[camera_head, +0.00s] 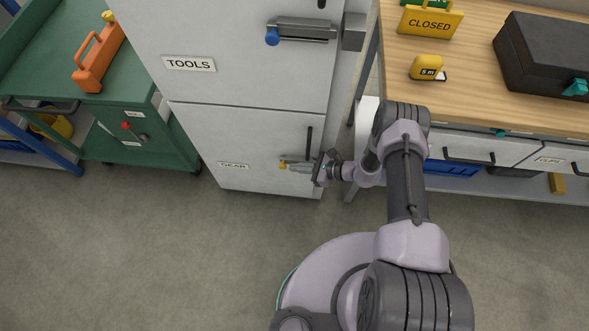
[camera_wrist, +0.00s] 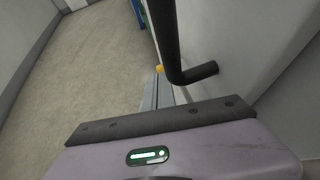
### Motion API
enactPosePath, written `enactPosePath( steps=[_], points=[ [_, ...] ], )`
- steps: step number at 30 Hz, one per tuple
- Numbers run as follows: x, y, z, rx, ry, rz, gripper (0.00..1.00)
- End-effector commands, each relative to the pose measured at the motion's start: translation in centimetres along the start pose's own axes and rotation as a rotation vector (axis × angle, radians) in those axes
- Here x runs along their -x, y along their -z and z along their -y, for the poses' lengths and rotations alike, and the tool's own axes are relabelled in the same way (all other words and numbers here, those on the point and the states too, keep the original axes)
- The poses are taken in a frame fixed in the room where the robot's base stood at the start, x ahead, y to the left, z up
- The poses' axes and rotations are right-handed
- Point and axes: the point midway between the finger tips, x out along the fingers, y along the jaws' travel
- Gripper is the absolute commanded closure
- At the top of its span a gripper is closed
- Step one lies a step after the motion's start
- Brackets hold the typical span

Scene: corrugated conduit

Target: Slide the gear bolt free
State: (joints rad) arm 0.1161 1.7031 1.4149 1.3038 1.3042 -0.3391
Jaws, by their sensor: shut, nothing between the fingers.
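The gear bolt shows as a yellow knob (camera_head: 283,165) on the lower GEAR door (camera_head: 200,140) of the grey cabinet. My gripper (camera_head: 292,168) is at that door from the right, its fingertips right beside the knob. Its fingers are shut and empty. In the wrist view the yellow knob (camera_wrist: 159,69) peeks out just past the fingertips (camera_wrist: 157,80). Whether they touch it I cannot tell. The rest of the bolt is mostly hidden behind my fingers.
The door's black bar handle (camera_head: 309,141) is just above my gripper; in the wrist view the handle (camera_wrist: 172,45) is close to my fingers. The upper TOOLS door has a blue-knobbed bolt (camera_head: 273,36). A wooden workbench (camera_head: 455,100) stands right, a green cart (camera_head: 60,60) left.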

Motion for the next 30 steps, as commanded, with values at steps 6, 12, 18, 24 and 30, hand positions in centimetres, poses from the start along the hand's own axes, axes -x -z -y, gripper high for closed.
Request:
enactPosePath(
  steps=[6, 12, 18, 24, 30],
  points=[
    [5.3, -0.6, 0.6, -0.002, 0.004, -0.001, 1.0],
    [9.2, -0.4, 0.5, -0.001, 0.003, -0.001, 1.0],
    [10.8, -0.3, 0.5, 0.0, 0.0, -0.001, 1.0],
    [10.9, -0.2, 0.5, 0.0, 0.0, -0.001, 1.0],
    [10.9, -0.2, 0.5, 0.0, 0.0, -0.001, 1.0]
  ],
)
